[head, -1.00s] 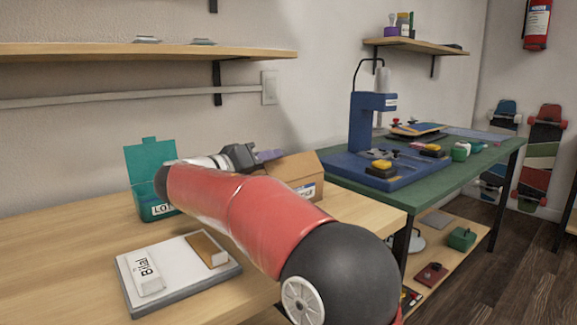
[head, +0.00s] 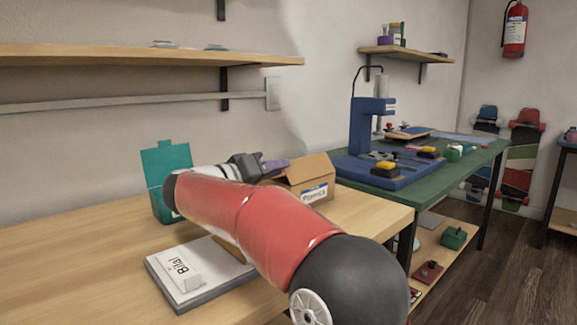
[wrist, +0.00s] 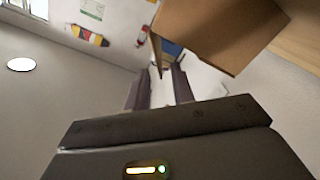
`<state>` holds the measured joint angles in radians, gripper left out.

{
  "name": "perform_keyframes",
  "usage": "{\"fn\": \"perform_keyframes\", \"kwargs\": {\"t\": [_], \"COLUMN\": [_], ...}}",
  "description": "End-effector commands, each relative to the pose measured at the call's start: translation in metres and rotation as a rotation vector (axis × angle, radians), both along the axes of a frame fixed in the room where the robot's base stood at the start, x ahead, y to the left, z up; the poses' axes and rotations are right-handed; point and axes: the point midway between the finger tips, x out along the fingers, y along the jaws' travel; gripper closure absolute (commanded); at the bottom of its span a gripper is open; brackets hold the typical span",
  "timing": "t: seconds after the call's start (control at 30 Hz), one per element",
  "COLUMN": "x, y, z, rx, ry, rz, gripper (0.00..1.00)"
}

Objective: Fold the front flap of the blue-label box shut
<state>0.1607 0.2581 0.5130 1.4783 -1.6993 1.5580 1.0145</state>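The blue-label box (head: 306,192) is brown cardboard and stands near the right end of the wooden bench in the head view. Its blue and white label (head: 314,193) faces the front. A raised flap (head: 305,168) shows at its top. My gripper (head: 276,166) is at the box's upper left, with its dark purple fingers beside the box top. In the wrist view the box (wrist: 215,30) fills the upper right. A thin flap edge (wrist: 156,52) hangs just beyond my open fingertips (wrist: 160,78). I cannot tell whether they touch it. My arm hides part of the bench.
A teal open box (head: 165,160) stands left of my gripper. A green bench (head: 440,170) with a blue press (head: 372,135) is at the right. The bench's left side is clear.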

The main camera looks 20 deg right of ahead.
Motion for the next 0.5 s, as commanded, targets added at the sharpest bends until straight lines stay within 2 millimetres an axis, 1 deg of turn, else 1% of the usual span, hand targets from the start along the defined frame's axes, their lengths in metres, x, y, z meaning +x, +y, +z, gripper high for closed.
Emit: {"fn": "perform_keyframes", "kwargs": {"t": [0.13,0.23,0.5], "x": [0.000,0.003,0.018], "y": [-0.002,-0.009,-0.049], "z": [0.000,0.000,0.000], "rx": [0.000,0.000,0.000], "ry": [0.000,0.000,0.000], "rz": [-0.001,-0.003,-0.003], "gripper": [0.75,0.75,0.75]}}
